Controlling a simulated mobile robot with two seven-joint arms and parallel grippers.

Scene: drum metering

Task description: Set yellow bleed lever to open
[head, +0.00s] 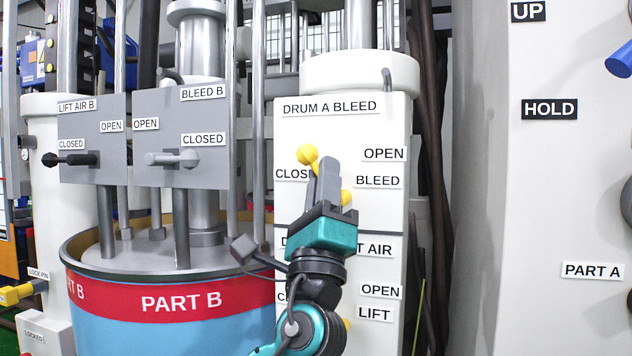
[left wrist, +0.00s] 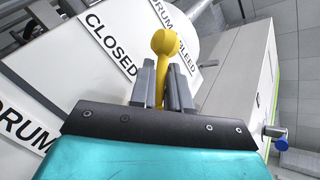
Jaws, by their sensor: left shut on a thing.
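The yellow bleed lever (head: 307,154) is on the white panel (head: 330,128) under the "DRUM A BLEED" label. Its round knob points up and left, just above the partly covered "CLOSED" label (head: 291,174). The "OPEN" label (head: 384,154) is to the right. My left gripper (head: 326,176) is shut on the lever and hides much of its shaft. In the left wrist view, the yellow shaft (left wrist: 160,75) stands between the two grey fingers (left wrist: 162,82), with the knob beyond their tips. My right gripper is not in view.
A second yellow part (head: 346,324) is mostly hidden behind my left arm, lower on the panel. Left stand a blue PART B drum (head: 190,325) and grey plates with a black lever (head: 70,159) and a grey lever (head: 172,158). A white cabinet (head: 560,200) stands right.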

